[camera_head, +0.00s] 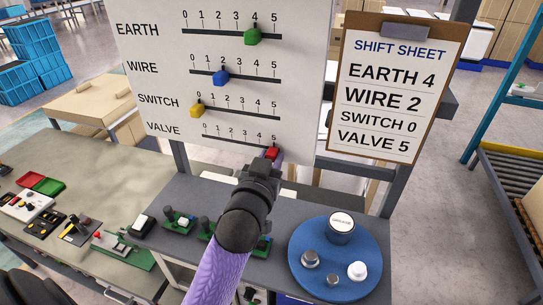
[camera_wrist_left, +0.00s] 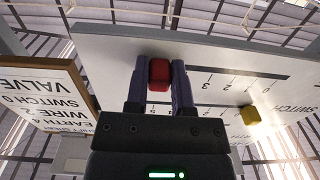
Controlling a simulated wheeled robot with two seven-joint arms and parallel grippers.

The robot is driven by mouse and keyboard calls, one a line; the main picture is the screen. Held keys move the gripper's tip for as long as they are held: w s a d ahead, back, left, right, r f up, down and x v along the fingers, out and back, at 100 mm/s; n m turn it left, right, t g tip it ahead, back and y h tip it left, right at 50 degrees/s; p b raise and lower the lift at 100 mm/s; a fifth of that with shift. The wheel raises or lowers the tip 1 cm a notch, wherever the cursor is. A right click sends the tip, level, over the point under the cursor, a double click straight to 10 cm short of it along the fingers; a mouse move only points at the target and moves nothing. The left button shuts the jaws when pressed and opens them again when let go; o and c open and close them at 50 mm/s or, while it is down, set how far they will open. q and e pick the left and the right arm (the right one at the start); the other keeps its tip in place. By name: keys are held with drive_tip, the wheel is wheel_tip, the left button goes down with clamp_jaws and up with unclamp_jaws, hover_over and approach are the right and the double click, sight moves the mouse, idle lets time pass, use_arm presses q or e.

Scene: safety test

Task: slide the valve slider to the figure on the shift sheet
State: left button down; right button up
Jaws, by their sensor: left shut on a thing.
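The white slider board (camera_head: 150,60) has four scales marked 0 to 5. The red valve slider (camera_head: 271,153) is at the 5 end of the lowest scale. My left gripper (camera_head: 270,160) is shut on it; in the left wrist view the red knob (camera_wrist_left: 159,74) sits between both fingers. The green earth slider (camera_head: 252,37) is at 4, the blue wire slider (camera_head: 220,77) at 2, the yellow switch slider (camera_head: 197,110) at 0. The shift sheet (camera_head: 387,90) on a clipboard reads EARTH 4, WIRE 2, SWITCH 0, VALVE 5. My right gripper is not in view.
Below the board is a grey bench (camera_head: 180,190) with small green-based switch parts. A blue round tray (camera_head: 305,279) holds a tin (camera_head: 341,228), knobs and a white piece. Another bench (camera_head: 100,180) with devices stands at left. The space in front of the sheet is clear.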

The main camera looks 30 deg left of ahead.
use_arm(q)
drive_tip(key=shift+d, duration=0.25)
drive_tip(key=shift+a+f, duration=0.1)
drive_tip(key=shift+a, duration=0.1)
drive_tip(key=c, duration=0.8)
unclamp_jaws()
drive_tip(key=shift+c, duration=0.2)
drive_tip(key=o, duration=0.4)
drive_tip(key=shift+w+d, duration=0.1)
drive_tip(key=shift+d, duration=0.2)
drive_tip(key=shift+c, duration=0.2)
drive_tip(key=shift+a, duration=0.15)
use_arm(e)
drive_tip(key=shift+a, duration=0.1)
